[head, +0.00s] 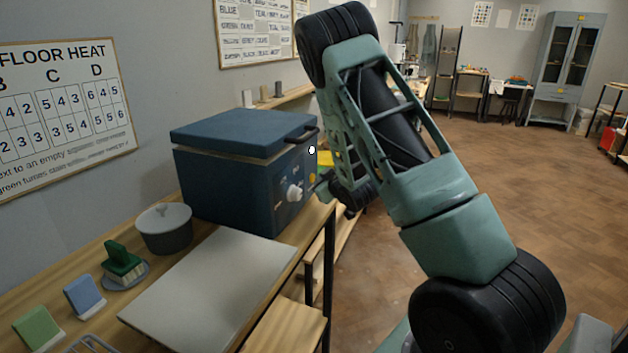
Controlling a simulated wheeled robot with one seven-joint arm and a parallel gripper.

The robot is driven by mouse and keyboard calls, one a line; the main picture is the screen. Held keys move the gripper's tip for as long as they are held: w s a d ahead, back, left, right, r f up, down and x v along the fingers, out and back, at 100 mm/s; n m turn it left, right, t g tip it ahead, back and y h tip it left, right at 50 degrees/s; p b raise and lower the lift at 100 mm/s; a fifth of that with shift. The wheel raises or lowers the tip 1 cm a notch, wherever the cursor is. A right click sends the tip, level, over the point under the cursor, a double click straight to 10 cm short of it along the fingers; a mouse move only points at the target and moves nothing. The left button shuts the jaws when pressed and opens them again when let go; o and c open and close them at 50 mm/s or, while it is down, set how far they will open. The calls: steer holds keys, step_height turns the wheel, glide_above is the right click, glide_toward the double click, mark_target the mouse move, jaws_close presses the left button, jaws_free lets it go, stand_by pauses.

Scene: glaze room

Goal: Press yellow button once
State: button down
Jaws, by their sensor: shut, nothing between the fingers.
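A dark blue kiln-like box (225,185) with a closed lid stands on the wooden bench. My arm reaches down from the upper right to this face. My gripper (321,188) is small in the head view, shut and empty, close beside the panel to the right of the knob. I cannot tell whether its tip touches the panel or the button. A round white spot (312,150) shows higher on the same face.
On the bench are a lidded grey pot (164,228), a pale flat board (208,289), a green brush-like block (123,259), and blue (84,296) and green (38,328) sponges. Open floor lies to the right.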

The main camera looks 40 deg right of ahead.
steer(key=shift+s+d, duration=0.2)
steer(key=shift+s, duration=0.35)
steer(key=shift+s+d+b, duration=0.2)
steer(key=shift+s+d, duration=0.1)
steer(key=shift+s, duration=0.5)
steer(key=shift+s+d+b, duration=0.15)
steer(key=shift+s+d, duration=0.2)
steer(key=shift+s, duration=0.4)
steer(key=shift+s+d+b, duration=0.2)
steer(key=shift+s+d, duration=0.1)
steer(key=shift+s, duration=0.5)
